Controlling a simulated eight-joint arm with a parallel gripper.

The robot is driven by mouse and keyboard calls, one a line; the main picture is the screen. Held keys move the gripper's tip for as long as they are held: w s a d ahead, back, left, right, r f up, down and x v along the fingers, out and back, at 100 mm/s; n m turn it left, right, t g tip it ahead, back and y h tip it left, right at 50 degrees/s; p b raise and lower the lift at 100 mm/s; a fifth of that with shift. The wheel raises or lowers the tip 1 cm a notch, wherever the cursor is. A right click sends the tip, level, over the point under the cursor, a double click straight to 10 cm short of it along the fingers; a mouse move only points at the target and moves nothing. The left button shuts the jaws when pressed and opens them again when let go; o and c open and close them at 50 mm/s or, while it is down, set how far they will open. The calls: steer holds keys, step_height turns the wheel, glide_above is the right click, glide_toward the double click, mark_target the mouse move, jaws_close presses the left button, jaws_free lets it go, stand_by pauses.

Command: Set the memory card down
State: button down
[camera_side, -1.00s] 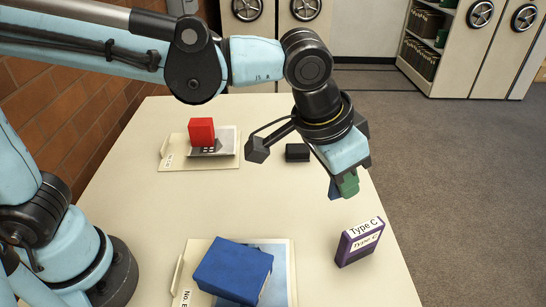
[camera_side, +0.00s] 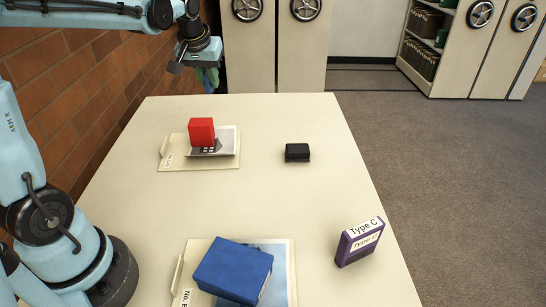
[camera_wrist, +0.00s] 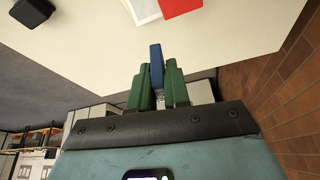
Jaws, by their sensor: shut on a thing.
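My gripper (camera_side: 207,80) is raised at the far left of the table (camera_side: 250,120), by the brick wall and beyond the table's far edge in the side view. In the wrist view its green fingers (camera_wrist: 157,72) are shut on a narrow dark blue piece, which I take to be the memory card (camera_wrist: 156,58). The card sticks out past the fingertips, over the pale tabletop in that view. In the side view the card is too small and dark to make out clearly.
A black box (camera_side: 297,152), a blue box (camera_side: 233,270) on another folder, and a purple "Type C" box (camera_side: 358,246) also stand on the table. The table's middle is clear.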

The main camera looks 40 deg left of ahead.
steer(key=s+a+n, duration=0.2)
steer(key=s+a, duration=0.2)
steer(key=a, duration=0.4)
steer(key=shift+g+y, duration=0.3)
steer(key=a+f, duration=0.3)
steer(key=f, duration=0.1)
steer(key=s+a+f, duration=0.1)
steer(key=a+f, duration=0.3)
steer(key=s+a+f, duration=0.1)
steer(key=a+f, duration=0.3)
steer(key=shift+s, duration=0.2)
steer(key=shift+a+f, duration=0.1)
steer(key=shift+f, duration=1.9)
steer(key=shift+f, duration=0.15)
steer(key=c, duration=1.1)
jaws_free()
